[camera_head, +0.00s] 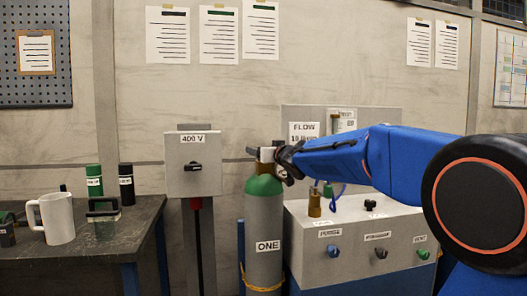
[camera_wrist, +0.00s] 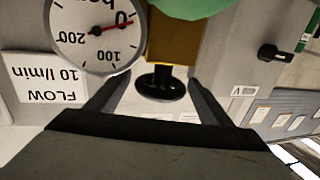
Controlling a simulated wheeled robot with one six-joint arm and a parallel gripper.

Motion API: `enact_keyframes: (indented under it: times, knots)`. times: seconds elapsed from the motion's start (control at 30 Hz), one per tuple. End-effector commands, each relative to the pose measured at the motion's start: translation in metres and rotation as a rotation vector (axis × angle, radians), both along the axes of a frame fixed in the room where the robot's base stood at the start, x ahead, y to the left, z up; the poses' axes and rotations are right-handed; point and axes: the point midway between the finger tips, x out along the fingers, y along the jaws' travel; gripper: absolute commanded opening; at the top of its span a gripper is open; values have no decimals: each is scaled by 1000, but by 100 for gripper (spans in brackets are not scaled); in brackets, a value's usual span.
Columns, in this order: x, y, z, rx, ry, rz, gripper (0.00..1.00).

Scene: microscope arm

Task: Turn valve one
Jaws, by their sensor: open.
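A grey gas cylinder with a green shoulder, labelled ONE (camera_head: 264,215), stands upright left of the grey bench box. A brass valve (camera_head: 266,155) tops it, partly hidden by my gripper (camera_head: 282,152) in the head view. In the wrist view, the brass valve body (camera_wrist: 175,42) carries a round black handwheel (camera_wrist: 160,88) on a short stem. My gripper (camera_wrist: 156,100) is open, with one finger on each side of the handwheel. Gaps show between the wheel and both fingers, and I see no contact. The green shoulder (camera_wrist: 198,8) shows upside down at the top.
A pressure gauge (camera_wrist: 90,35) sits beside the valve, its red needle near 0. A 400 V switch box (camera_head: 193,165) stands left of the cylinder. The control box (camera_head: 365,225) with several knobs stands right. A white mug (camera_head: 58,220) is on the left table.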

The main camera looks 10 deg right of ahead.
Motion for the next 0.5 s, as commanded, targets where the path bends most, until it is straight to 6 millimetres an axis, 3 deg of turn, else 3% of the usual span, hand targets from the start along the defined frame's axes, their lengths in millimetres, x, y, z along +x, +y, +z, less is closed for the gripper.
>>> enact_keyframes:
  times: [0.17, 0.5]
  knots:
    - [-15, -3, 1, 0, -1, 0, 74]
    - [-70, -15, 1, -1, -1, -1, 74]
